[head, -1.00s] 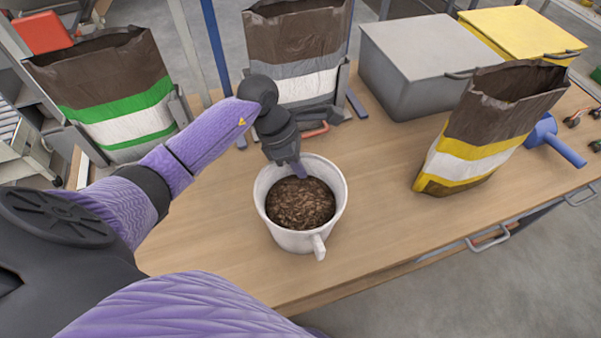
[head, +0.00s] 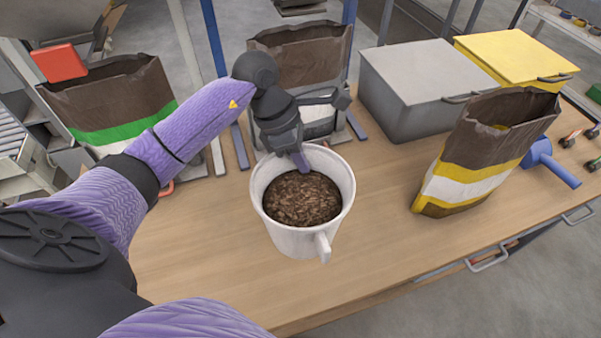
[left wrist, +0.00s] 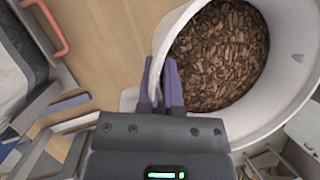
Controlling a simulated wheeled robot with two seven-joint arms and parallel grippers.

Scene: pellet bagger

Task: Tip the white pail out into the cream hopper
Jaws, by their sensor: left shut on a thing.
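The white pail (head: 290,241) is in the middle of the head view, upright, filled with brown chips, its handle towards the front right. My left gripper (head: 302,160) is shut on its far rim. In the left wrist view, the two purple fingers (left wrist: 161,72) pinch the pail wall (left wrist: 285,112), one on each side. The pail appears to be held a little above the bench. I cannot make out a cream hopper for certain; a pale surface (head: 55,15) is cut off at the top left. My right gripper is not in view.
The wooden bench (head: 385,240) is clear in front of the pail. A green-banded sack (head: 120,100), a grey-banded sack (head: 300,62) and a yellow-banded sack (head: 480,150) stand around. Behind are a grey bin (head: 420,85) and a yellow bin (head: 515,55). A blue scoop (head: 555,165) lies at the right.

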